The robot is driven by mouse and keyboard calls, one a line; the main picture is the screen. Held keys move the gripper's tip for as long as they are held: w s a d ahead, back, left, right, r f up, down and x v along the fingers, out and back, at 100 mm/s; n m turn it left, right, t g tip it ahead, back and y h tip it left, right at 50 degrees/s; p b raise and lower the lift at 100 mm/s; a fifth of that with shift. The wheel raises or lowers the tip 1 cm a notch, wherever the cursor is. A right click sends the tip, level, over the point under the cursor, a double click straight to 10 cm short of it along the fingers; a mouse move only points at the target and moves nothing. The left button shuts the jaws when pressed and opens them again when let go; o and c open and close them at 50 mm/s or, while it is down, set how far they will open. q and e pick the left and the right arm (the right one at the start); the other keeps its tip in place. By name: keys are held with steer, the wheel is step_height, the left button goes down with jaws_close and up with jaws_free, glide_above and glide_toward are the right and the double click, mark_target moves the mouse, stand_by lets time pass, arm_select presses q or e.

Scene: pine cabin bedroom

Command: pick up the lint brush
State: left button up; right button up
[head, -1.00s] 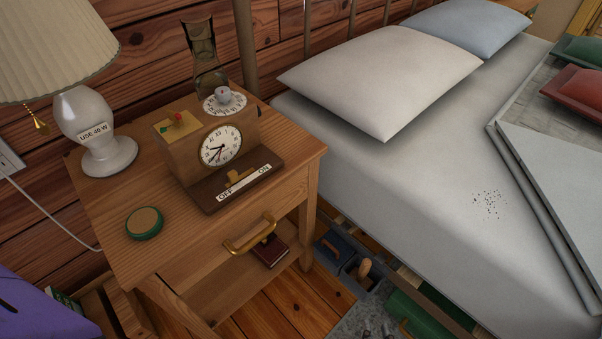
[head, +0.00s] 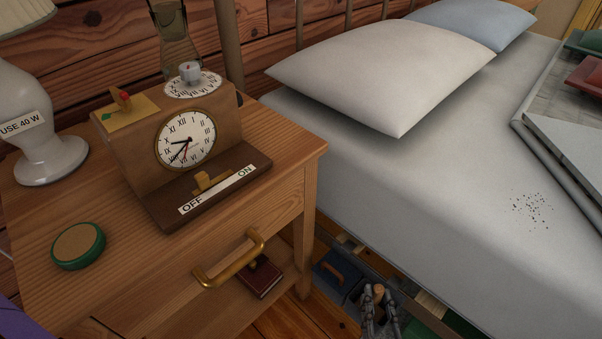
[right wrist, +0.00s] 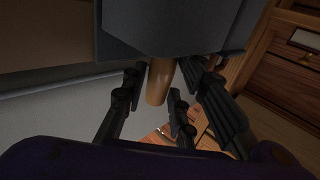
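A wooden handle, apparently the lint brush (head: 378,289), stands upright in a grey container (head: 354,289) beside the bed, low near the nightstand. Its head is hidden. My right gripper (head: 380,306) is at the handle in the head view. In the right wrist view the brush handle (right wrist: 157,86) lies between the dark fingers of my right gripper (right wrist: 158,98). The fingers look spread, with gaps beside the handle; contact is not clear. A dark grey block fills the top of that view. My left gripper does not show.
The nightstand (head: 290,150) with a clock (head: 186,139), a lamp (head: 40,130) and a round green tin (head: 78,246) stands left. Its brass drawer handle (head: 230,262) juts out near my right gripper. The bed (head: 440,180), with dark specks on its sheet, rises right.

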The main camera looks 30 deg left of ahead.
steer(key=shift+x, duration=0.95)
jaws_close()
